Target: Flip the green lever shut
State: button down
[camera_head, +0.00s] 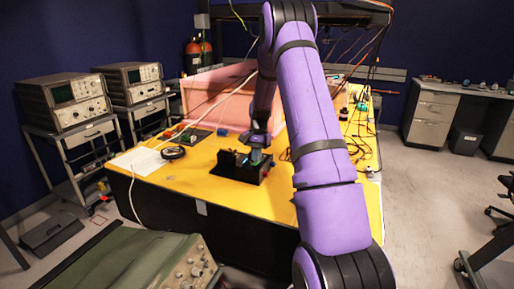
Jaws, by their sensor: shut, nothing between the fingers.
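A small black device (237,168) stands on the yellow table near its front edge. Small blue and green details show around its top, but the green lever cannot be told apart clearly at this size. My purple arm reaches over the table from the right. My gripper (256,155) is at the right end of the black device, pointing down, close to or touching its top. It is small and dark here; it looks shut, with nothing held. Its fingertips and part of the device's right end are hard to make out.
The yellow table (170,181) also bears a black round item (173,153), white paper (139,161) and a pink foam wall (215,98) behind. Cables (359,122) lie at the right. A green instrument case (150,266) stands in front. The table's front left is clear.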

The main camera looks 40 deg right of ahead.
jog(key=shift+f, duration=0.35)
jog(key=shift+a, duration=0.1)
jog(key=shift+s+a+f+t+h, duration=0.35)
jog(key=shift+a+f+t+h, duration=0.2)
jog(key=shift+h, duration=0.65)
jog(key=shift+s+a+f, duration=0.1)
jog(key=shift+f, duration=0.15)
jog(key=shift+r, duration=0.1)
jog(key=shift+w+d+r, duration=0.15)
jog(key=shift+d, duration=0.3)
jog(key=shift+w+d+r, duration=0.1)
jog(key=shift+w+d, duration=0.05)
jog(key=shift+d, duration=0.35)
